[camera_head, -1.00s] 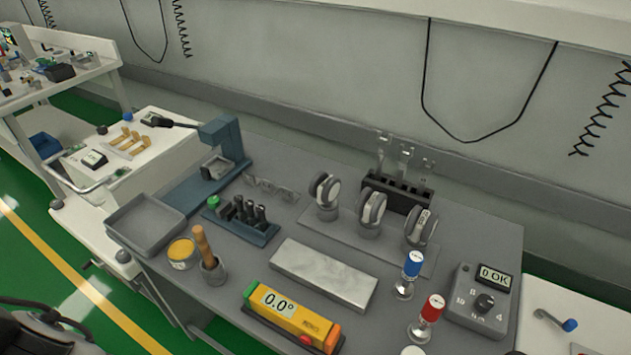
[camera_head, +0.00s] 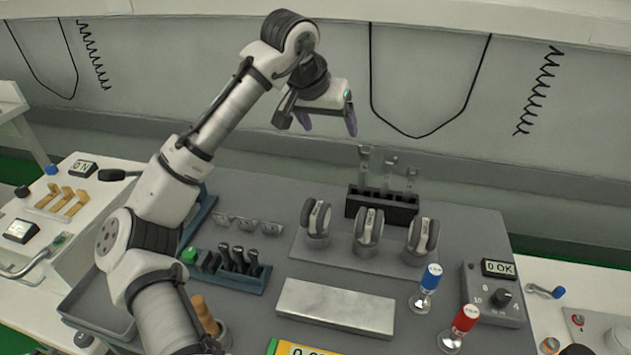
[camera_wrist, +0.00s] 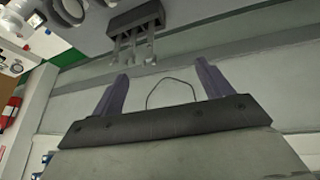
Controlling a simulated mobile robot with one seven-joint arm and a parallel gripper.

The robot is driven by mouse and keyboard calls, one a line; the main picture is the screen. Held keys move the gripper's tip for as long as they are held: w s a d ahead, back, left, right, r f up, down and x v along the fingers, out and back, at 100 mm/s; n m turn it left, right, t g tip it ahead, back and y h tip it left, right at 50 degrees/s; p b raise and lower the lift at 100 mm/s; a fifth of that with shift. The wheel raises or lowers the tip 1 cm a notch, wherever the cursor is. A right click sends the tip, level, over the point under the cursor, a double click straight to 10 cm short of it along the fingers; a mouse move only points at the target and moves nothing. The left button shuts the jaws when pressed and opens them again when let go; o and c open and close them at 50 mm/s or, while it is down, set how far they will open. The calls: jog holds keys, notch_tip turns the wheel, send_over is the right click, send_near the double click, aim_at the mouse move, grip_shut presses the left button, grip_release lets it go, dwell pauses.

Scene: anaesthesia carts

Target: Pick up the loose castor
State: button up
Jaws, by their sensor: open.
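Three grey-and-white castors stand in a row on a grey plate (camera_head: 345,256): a left castor (camera_head: 316,218), a middle castor (camera_head: 368,228) and a right castor (camera_head: 422,236). Each seems to sit on a short round holder. I cannot tell which of them is loose. My gripper (camera_head: 327,124) is open and empty, raised behind and above the left castor, near the wall. In the wrist view its two fingers (camera_wrist: 163,85) are spread apart with only wall between them. Parts of castors (camera_wrist: 72,10) show at that view's top left edge.
A black rack (camera_head: 382,207) with upright metal tools stands behind the castors. A pale metal block (camera_head: 335,305), a blue-capped piece (camera_head: 427,290), a red-capped piece (camera_head: 460,328) and a dial box (camera_head: 495,297) lie in front and right. Cables (camera_head: 430,130) hang on the wall.

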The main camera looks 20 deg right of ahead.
jog(key=s+a+f+g+y, duration=0.3)
jog(key=f+y, duration=0.2)
send_over(317, 210)
jog(key=shift+n, duration=0.3)
jog(key=f, duration=0.7)
jog(key=shift+s+a+f, duration=0.15)
jog(key=shift+a+f, duration=0.1)
jog(key=shift+a, duration=0.05)
jog(key=shift+d+f+p, duration=0.2)
jog(key=shift+f+p, duration=0.85)
jog(key=shift+f, duration=1.9)
jog(key=shift+w, duration=0.2)
jog(key=c, duration=1.1)
